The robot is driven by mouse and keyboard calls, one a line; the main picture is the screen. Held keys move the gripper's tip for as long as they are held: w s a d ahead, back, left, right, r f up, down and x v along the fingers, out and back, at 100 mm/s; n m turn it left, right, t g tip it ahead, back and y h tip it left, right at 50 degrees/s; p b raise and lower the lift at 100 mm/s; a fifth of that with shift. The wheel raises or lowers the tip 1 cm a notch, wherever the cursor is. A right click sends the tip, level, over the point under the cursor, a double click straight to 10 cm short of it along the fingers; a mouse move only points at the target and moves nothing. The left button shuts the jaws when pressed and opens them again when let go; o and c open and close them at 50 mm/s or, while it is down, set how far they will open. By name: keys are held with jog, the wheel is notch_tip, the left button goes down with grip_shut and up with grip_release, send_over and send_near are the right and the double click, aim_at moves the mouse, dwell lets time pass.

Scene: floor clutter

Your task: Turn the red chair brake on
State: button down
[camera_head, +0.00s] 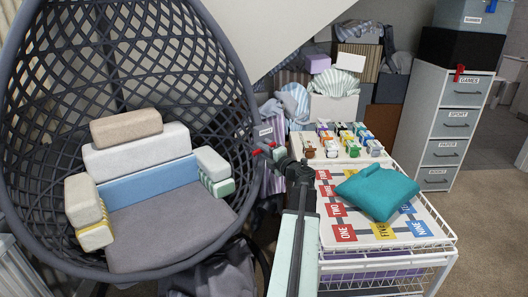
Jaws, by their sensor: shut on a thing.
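The chair (240,85) is a dark grey egg-shaped lattice chair at the left, with cushions and blocks on its seat. A small red part (258,152), apparently the chair brake, shows at the chair's right rim, under a small white label. My arm reaches up from the bottom middle, and my gripper (270,151) is at this red part, at the rim. The gripper is shut on it; the dark jaws hide part of it. The exact brake position is too small to tell.
A white wire cart (452,243) with a board, a teal cushion (377,190) and small blocks stands right of my arm. Behind are piled boxes and cloth. A labelled grey drawer cabinet (450,127) stands at the back right. Carpet is free at the far right.

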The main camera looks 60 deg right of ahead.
jog(key=shift+w+a, duration=0.25)
jog(key=shift+w, duration=0.2)
jog(key=c, duration=1.4)
grip_release()
jog(key=shift+o, duration=0.2)
jog(key=shift+s+d, duration=0.15)
jog(key=shift+s, duration=0.2)
jog(key=shift+s+f, duration=0.1)
jog(key=shift+s, duration=0.25)
jog(key=v, duration=0.7)
